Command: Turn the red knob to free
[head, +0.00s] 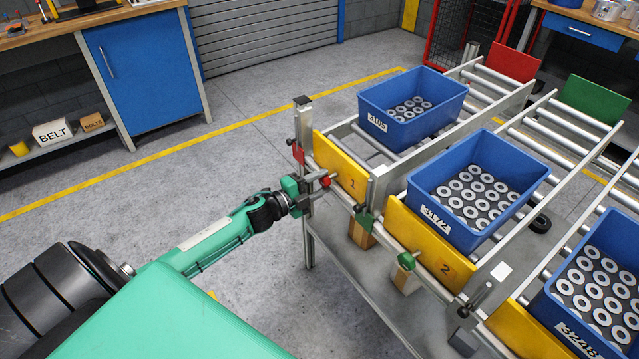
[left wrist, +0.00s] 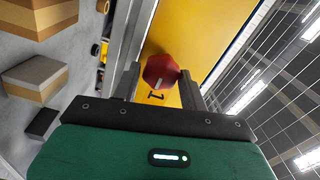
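A narrow gap shows at the left finger; contact at the right finger is unclear. The yellow plate (left wrist: 185,30) is behind it. My right gripper is not in view.
Green knobs (head: 365,221) (head: 406,261) sit further right along the rail. Blue crates of metal rings stand on the roller lanes behind yellow plates (head: 430,245). A post (head: 303,130) with a red tag rises beside my gripper. Floor to the left is clear.

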